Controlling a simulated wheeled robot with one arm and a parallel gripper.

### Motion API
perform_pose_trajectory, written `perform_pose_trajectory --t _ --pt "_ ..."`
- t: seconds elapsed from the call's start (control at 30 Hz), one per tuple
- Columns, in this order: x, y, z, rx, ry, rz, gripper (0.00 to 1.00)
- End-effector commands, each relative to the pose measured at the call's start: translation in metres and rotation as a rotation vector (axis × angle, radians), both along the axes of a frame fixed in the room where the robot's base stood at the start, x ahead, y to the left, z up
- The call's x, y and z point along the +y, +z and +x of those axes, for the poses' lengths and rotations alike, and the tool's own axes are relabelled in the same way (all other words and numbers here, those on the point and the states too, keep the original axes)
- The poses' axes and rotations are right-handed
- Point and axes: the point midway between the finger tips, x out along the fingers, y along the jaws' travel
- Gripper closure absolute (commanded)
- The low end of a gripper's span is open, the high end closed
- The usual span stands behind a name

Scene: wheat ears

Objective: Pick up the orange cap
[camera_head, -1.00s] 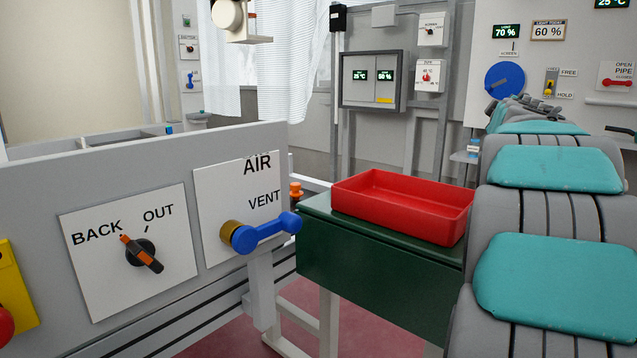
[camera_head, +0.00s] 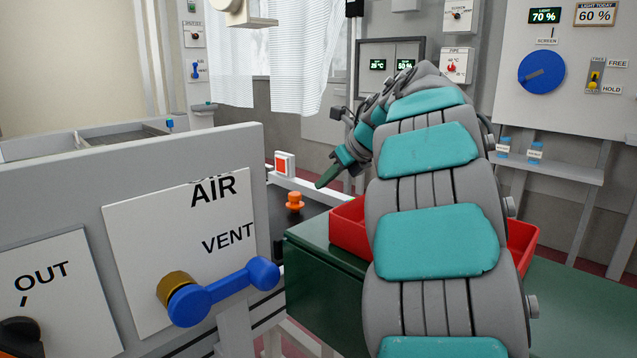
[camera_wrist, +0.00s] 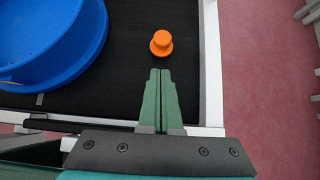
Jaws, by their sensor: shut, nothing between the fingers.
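The orange cap (camera_head: 294,202) is a small knobbed piece with a wider base. It stands on a black surface (camera_head: 312,222) behind the grey panel in the head view. In the wrist view the cap (camera_wrist: 161,43) is just beyond the fingertips, near the right edge of the black surface. My gripper (camera_wrist: 160,72) has green fingers pressed together, pointing towards the cap with a gap between. In the head view my gripper (camera_head: 328,176) is above and to the right of the cap, apart from it.
A blue round tub (camera_wrist: 50,45) stands left of the cap. A pale rail (camera_wrist: 212,65) borders the black surface on the right. A red tray (camera_head: 348,232) on a green table (camera_head: 330,285) is partly hidden by my arm. A grey panel with a blue lever (camera_head: 225,292) is at the left.

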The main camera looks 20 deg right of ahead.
Motion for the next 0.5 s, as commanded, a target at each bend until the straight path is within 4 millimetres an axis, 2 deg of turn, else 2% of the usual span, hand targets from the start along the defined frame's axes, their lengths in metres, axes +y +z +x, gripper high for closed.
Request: perform_pose_trajectory --t 0.3,0.5 --pt "0.016 -0.042 0.036 0.005 0.0 0.006 1.0" --pt "0.022 -0.055 0.051 0.0 -0.002 0.004 1.0"
